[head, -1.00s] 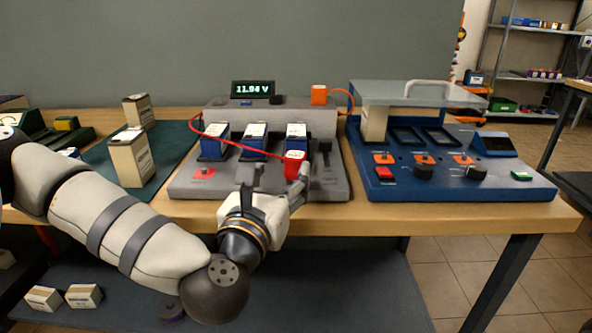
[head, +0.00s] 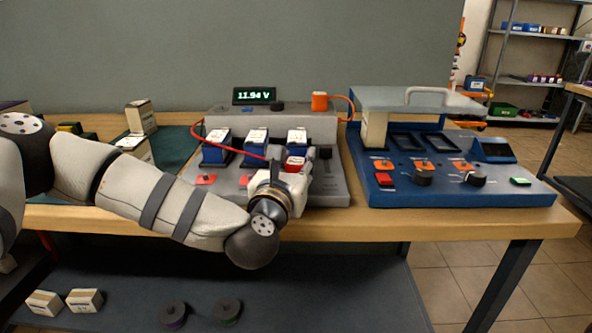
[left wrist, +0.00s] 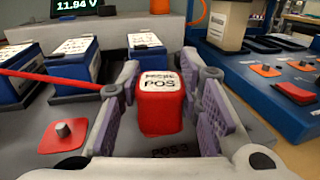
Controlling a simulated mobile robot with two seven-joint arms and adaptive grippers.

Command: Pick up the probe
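The probe (head: 294,163) is a red block with a white top label ending in "POS" and a red cable. It stands on the front right of the grey tester (head: 335,180). In the left wrist view the probe (left wrist: 160,106) stands upright between the two purple-padded fingers of my left gripper (left wrist: 162,92). A gap shows on each side, so the gripper is open around it. In the head view my left gripper (head: 283,178) hides the probe's lower part. My right gripper is not in view.
Several blue batteries (head: 256,145) stand in the tester behind the probe. A display (head: 254,96) reads 11.94 V. A blue console (head: 450,195) with a raised clear cover (head: 418,98) stands close on the right.

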